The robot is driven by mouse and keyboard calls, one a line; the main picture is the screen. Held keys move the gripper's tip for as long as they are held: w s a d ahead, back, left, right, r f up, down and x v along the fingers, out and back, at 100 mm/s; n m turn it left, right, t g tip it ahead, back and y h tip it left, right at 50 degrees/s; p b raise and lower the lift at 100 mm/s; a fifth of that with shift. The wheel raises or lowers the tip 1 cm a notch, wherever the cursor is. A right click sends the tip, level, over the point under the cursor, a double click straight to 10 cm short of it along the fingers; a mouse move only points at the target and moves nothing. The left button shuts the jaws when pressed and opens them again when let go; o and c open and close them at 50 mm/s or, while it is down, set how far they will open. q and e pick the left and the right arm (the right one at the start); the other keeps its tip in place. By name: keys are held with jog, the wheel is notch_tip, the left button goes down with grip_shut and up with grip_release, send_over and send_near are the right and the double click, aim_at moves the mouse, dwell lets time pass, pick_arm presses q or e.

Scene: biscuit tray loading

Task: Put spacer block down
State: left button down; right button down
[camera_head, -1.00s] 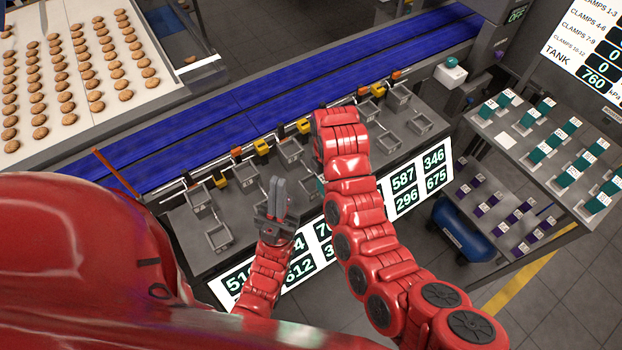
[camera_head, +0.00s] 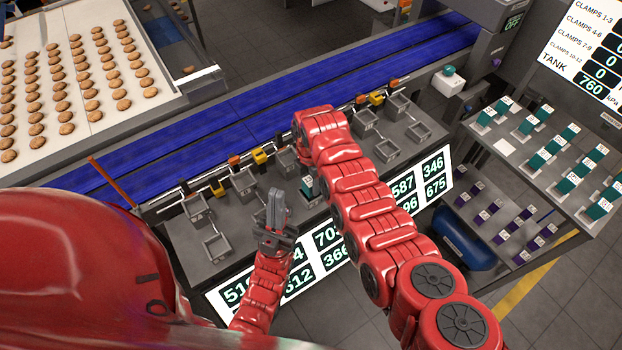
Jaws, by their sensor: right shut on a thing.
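A teal spacer block (camera_head: 307,188) with a pale label shows just below the end of my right arm, over the grey fixture bench. My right gripper (camera_head: 304,167) points down there, shut on the block and mostly hidden by my own red wrist. I cannot tell whether the block touches the bench or a clamp frame. My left gripper (camera_head: 275,210) stands upright in front of the bench, its fingers close together with nothing between them.
Grey clamp frames (camera_head: 215,247) line the bench, with orange and yellow parts behind them. A blue conveyor (camera_head: 215,120) runs behind. Number panels (camera_head: 405,185) face the front edge. Teal and purple blocks stand on the right-hand shelves (camera_head: 505,145). A biscuit tray (camera_head: 95,130) is at upper left.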

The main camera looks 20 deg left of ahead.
jog(key=shift+f, duration=0.15)
jog(key=shift+f, duration=0.1)
jog(key=c, duration=0.8)
grip_release()
jog(key=shift+f, duration=0.1)
jog(key=o, duration=0.5)
